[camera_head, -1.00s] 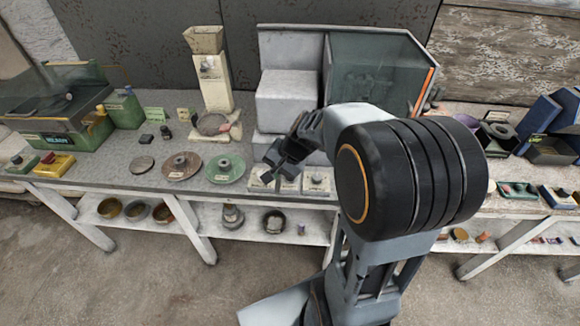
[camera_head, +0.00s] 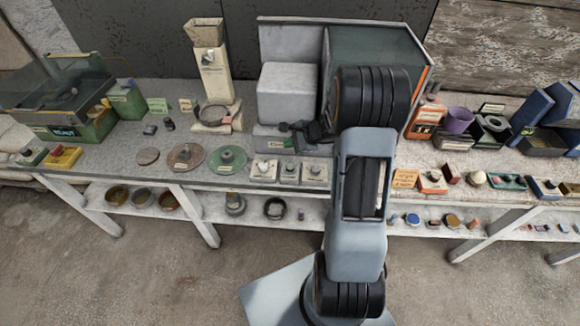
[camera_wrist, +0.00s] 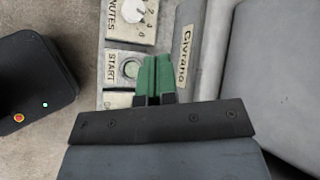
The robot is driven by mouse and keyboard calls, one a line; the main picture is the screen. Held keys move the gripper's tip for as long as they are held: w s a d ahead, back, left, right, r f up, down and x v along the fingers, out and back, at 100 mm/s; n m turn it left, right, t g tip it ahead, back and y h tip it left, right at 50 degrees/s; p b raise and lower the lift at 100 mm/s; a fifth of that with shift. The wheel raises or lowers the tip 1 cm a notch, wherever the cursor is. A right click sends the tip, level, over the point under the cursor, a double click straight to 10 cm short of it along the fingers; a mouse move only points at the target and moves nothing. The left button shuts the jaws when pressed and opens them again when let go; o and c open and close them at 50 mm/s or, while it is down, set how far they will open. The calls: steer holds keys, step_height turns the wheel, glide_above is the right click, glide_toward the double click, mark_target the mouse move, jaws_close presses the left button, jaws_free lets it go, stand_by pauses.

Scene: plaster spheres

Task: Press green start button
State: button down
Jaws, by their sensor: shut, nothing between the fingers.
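The panel belongs to a grey machine (camera_head: 288,92) on the bench in the head view. My gripper (camera_wrist: 155,62) has green fingertips pressed together with nothing between them. In the wrist view the tips appear just right of the button and overlap its edge; I cannot tell whether they touch it. In the head view my gripper (camera_head: 285,127) is at the machine's low front, where the button is hard to make out.
A white dial (camera_wrist: 133,10) marked MINUTES sits beside START on the panel. Small white control boxes (camera_head: 264,171) stand in front of the machine. A green disc (camera_head: 227,159) lies to their left. An orange container (camera_head: 424,120) stands right of my arm.

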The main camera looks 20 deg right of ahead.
steer(key=shift+f, duration=0.1)
steer(key=b, duration=0.5)
glide_above(290, 168)
step_height(290, 168, down, 7)
steer(key=shift+f+b, duration=0.75)
steer(key=shift+b, duration=0.25)
steer(key=shift+f, duration=0.15)
stand_by(1.0)
steer(key=shift+f+b, duration=0.3)
steer(key=shift+b, duration=0.3)
